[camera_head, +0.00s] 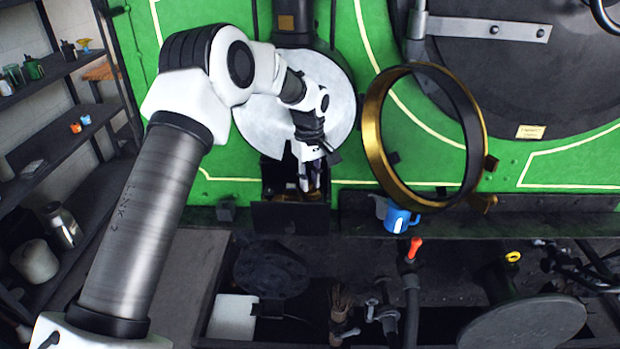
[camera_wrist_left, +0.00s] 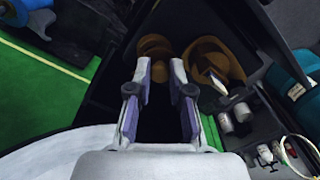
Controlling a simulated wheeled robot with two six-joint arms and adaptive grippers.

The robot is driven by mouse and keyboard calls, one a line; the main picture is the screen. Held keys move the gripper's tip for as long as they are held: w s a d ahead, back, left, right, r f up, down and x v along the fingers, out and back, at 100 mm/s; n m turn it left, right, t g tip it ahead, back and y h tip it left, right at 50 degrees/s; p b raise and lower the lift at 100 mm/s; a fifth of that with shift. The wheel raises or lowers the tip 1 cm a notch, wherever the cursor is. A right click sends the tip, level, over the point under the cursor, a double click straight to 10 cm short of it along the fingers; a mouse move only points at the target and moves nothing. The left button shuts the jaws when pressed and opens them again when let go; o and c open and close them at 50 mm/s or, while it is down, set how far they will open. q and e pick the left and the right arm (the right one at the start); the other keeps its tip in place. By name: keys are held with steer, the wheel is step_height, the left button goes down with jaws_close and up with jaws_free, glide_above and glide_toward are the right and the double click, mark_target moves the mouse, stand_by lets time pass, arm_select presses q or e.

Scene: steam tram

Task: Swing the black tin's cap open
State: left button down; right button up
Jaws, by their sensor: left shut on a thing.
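My left gripper (camera_head: 312,180) reaches down into a dark open-topped box (camera_head: 288,217) on the green front, below a pale round plate. In the left wrist view its two fingers (camera_wrist_left: 158,88) stand apart with a dark thing (camera_wrist_left: 160,120) between them, and it is shut on that thing. The thing is too dark to tell whether it is the black tin or its cap. Brown rounded things (camera_wrist_left: 213,58) lie just beyond the fingertips. I cannot make out the tin's cap or how far it stands open. My right gripper is not in view.
The pale round plate (camera_head: 262,118) is behind my left arm. A large brass ring (camera_head: 375,150) stands to the right, with a blue mug (camera_head: 400,219) below it. Shelves (camera_head: 50,148) with small items stand at the left. Dark ledges and pipes lie below.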

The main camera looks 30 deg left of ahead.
arm_select(q)
steer(key=shift+s, duration=0.1)
steer(key=m, duration=0.2)
steer(key=a+m, duration=0.1)
steer(key=m, duration=0.1)
steer(key=shift+a+m, duration=0.15)
steer(key=shift+m, duration=0.25)
steer(key=m, duration=0.2)
steer(key=a+m, duration=0.1)
steer(key=m, duration=0.2)
steer(key=shift+w+a+m, duration=0.15)
steer(key=shift+w+m, duration=0.15)
steer(key=shift+w, duration=0.05)
steer(key=m, duration=0.3)
steer(key=shift+w+a, duration=0.3)
steer(key=shift+w, duration=0.05)
steer(key=shift+w+a+m, duration=0.15)
steer(key=shift+w+m, duration=0.15)
steer(key=shift+m, duration=0.95)
steer(key=shift+w+a+m, duration=0.1)
steer(key=shift+w+m, duration=0.15)
steer(key=shift+m, duration=1)
steer(key=c, duration=1.3)
jaws_free()
steer(key=shift+w, duration=0.1)
